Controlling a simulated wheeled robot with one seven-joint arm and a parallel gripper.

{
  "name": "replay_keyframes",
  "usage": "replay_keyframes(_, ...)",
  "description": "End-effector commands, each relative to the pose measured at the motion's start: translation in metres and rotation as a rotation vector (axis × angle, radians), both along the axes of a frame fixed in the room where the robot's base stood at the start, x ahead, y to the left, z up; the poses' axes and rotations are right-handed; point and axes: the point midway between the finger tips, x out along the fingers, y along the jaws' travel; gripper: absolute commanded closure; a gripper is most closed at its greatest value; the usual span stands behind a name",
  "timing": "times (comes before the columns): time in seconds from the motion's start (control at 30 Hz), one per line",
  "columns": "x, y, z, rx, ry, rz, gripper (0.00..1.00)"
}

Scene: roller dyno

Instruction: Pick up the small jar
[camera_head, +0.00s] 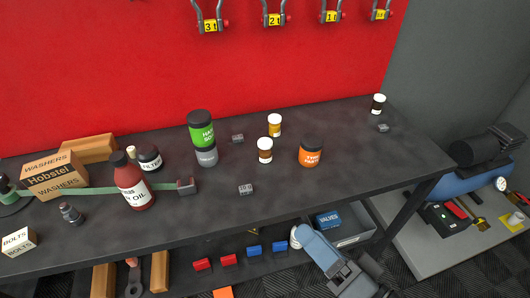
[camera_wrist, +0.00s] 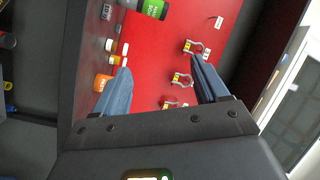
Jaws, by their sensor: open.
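Several small jars stand upright on the dark workbench (camera_head: 340,190); which is the small jar is not certain. A brown jar with a white lid (camera_head: 265,151) and a yellow jar with a white lid (camera_head: 274,126) stand near the middle. A larger orange jar with a black lid (camera_head: 311,154) is to their right. A dark jar with a white lid (camera_head: 378,104) stands alone at the far right. My gripper (camera_wrist: 158,63) is open and empty.
A green-labelled container (camera_head: 201,127) sits on a grey one, left of the jars. A red oil bottle (camera_head: 133,184) and a washers box (camera_head: 55,176) stand further left. Small metal blocks (camera_head: 246,189) lie near the jars. Shackles (camera_head: 274,18) hang on the red wall.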

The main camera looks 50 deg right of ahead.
Motion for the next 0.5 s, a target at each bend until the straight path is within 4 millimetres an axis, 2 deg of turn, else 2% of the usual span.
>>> replay_keyframes(0.03, 0.018, -0.008, -0.009, 0.122, -0.067, -0.036, 0.27)
replay_keyframes(0.5, 0.163, -0.102, -0.062, 1.319, -0.729, -0.273, 0.27)
